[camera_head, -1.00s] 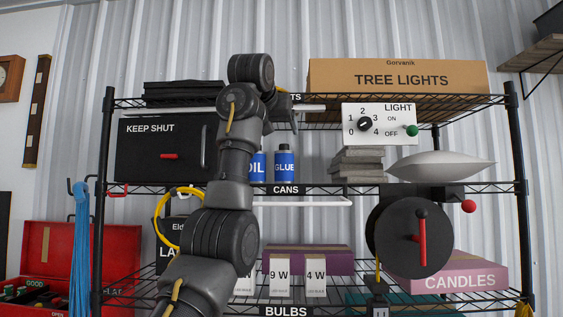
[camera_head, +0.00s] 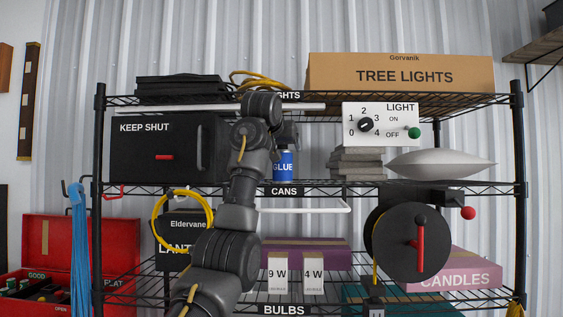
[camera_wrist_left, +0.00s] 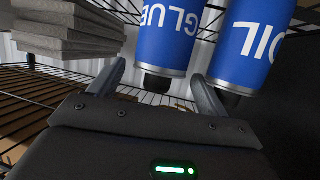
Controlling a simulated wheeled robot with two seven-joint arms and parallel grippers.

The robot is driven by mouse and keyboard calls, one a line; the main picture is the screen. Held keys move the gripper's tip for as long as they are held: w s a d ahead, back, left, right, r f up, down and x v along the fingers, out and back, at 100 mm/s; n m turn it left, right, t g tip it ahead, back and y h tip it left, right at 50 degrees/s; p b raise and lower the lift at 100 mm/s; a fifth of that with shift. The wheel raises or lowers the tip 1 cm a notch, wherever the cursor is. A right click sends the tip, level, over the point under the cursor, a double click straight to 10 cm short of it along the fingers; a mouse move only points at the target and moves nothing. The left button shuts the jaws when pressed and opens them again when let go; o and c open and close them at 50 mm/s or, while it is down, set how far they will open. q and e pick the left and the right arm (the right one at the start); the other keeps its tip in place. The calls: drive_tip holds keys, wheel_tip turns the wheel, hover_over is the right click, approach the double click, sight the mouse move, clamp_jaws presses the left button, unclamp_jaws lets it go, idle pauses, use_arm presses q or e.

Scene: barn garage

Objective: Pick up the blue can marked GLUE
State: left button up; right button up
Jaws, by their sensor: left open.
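The blue can marked GLUE (camera_head: 284,168) stands upright on the middle shelf, above the CANS label. In the left wrist view it shows upside down (camera_wrist_left: 168,38), dark cap downward, beyond the gap between my fingers. My left gripper (camera_head: 287,136) is just above and in front of the can in the head view. Its two fingers are apart in the left wrist view (camera_wrist_left: 158,74), with nothing held; whether they touch the can I cannot tell. The blue OIL can (camera_wrist_left: 253,42) is close beside it, beyond the right finger; my arm hides it in the head view. My right gripper is out of view.
A black KEEP SHUT box (camera_head: 160,155) stands left of the cans. Grey slabs (camera_head: 357,163) are stacked to their right, with a light switch panel (camera_head: 381,124) above. The wire top shelf (camera_head: 440,98) lies over the gripper. A white bar (camera_head: 310,208) hangs below the cans.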

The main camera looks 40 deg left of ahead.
use_arm(q)
drive_tip(key=shift+s+d, duration=0.15)
drive_tip(key=shift+d, duration=0.05)
drive_tip(key=shift+r, duration=0.1)
drive_tip(key=c, duration=1.5)
drive_tip(key=shift+c, duration=0.2)
